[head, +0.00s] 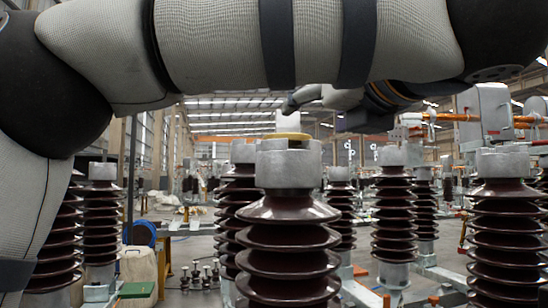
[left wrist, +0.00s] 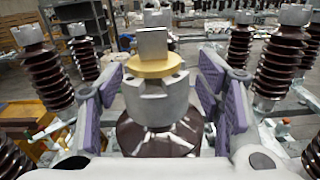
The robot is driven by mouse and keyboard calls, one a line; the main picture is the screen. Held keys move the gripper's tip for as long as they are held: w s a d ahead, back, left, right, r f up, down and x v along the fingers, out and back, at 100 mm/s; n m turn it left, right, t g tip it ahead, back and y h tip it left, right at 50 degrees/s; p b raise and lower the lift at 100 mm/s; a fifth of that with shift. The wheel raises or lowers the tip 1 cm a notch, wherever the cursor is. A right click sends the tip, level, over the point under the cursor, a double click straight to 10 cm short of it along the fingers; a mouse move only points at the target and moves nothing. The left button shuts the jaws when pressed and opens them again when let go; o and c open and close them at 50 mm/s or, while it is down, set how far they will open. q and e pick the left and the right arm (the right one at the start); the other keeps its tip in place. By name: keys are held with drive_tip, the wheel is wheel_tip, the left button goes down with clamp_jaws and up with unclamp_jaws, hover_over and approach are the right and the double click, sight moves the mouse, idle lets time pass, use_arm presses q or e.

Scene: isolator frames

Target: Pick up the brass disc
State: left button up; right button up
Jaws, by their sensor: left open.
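The brass disc (left wrist: 153,64) lies flat on the grey metal cap (left wrist: 154,100) of a brown ribbed insulator in the left wrist view. A grey block (left wrist: 152,43) stands upright on the disc. In the head view the disc (head: 286,136) shows as a thin yellow edge on the cap (head: 288,162), with the pale block (head: 288,122) above it. My left gripper (left wrist: 161,76) is open, its purple-padded fingers on either side of the cap and disc, with gaps to both. Nothing is held. My right gripper is not in view.
My left arm spans the top of the head view. More brown insulators stand close by, at right (head: 508,210) and left (head: 102,215) in the head view. A blue reel (head: 143,234) and a yellow-brown crate (left wrist: 27,135) are near the floor at left.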

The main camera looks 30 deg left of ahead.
sight(288, 118)
use_arm(q)
drive_tip(key=shift+n, duration=0.4)
drive_tip(key=x, duration=1.1)
drive_tip(key=shift+s+a+r, duration=0.3)
drive_tip(key=shift+a+r, duration=0.05)
drive_tip(key=shift+s+d+r, duration=0.1)
drive_tip(key=c, duration=0.4)
clamp_jaws()
